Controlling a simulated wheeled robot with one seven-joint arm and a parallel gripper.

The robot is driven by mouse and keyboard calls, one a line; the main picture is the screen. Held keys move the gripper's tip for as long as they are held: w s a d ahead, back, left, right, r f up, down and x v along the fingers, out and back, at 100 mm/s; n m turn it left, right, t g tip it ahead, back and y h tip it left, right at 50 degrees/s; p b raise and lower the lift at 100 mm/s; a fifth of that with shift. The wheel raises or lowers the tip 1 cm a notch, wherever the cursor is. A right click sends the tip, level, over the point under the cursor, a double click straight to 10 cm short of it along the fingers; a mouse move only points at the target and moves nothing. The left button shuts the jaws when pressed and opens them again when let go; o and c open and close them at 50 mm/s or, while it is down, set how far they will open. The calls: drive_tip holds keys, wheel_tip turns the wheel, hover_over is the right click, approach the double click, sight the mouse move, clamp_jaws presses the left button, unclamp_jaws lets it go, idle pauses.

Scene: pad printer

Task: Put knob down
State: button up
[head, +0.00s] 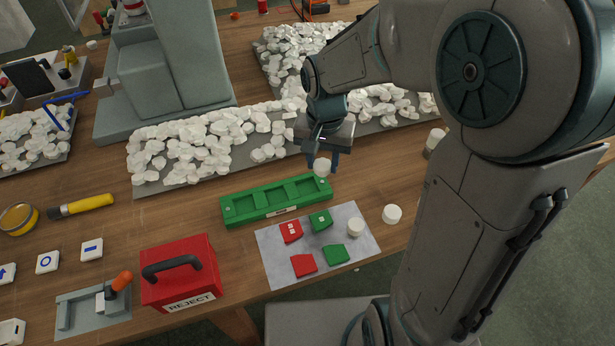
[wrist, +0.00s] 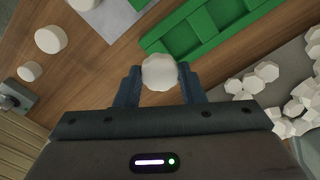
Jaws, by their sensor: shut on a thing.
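A white knob (head: 322,168) is between the blue fingertips of my gripper (head: 322,163), which is shut on it. The wrist view shows the knob (wrist: 159,72) as a pale, rounded, faceted piece between the two blue fingers. My gripper is above the table, just behind the right end of the green tray (head: 250,210). The green tray has several recesses and also shows in the wrist view (wrist: 178,42). I cannot tell how high the knob is above the table.
A grey sheet (head: 278,250) in front holds red and green pieces and a white round piece (head: 356,227). Another white piece (head: 392,214) stands on the wood to its right. A red REJECT box (head: 180,275) is front left. Heaps of white pieces (head: 190,150) lie behind.

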drive_tip(key=a+f, duration=0.2)
drive_tip(key=a, duration=0.1)
drive_tip(key=shift+w+a, duration=0.1)
drive_tip(key=shift+f+b, duration=0.4)
drive_tip(key=shift+f, duration=1.6)
drive_tip(key=shift+f, duration=0.1)
drive_tip(key=o, duration=1)
drive_tip(key=shift+c, duration=0.2)
wheel_tip(320, 180, up, 12)
drive_tip(key=p, duration=0.2)
drive_tip(key=s+d+n+t, duration=0.2)
drive_tip(key=s+d+n, duration=0.1)
drive_tip(key=s+d, duration=0.8)
drive_tip(key=shift+s+d+r+n, duration=0.3)
drive_tip(key=shift+s+r, duration=0.1)
drive_tip(key=shift+s, duration=0.25)
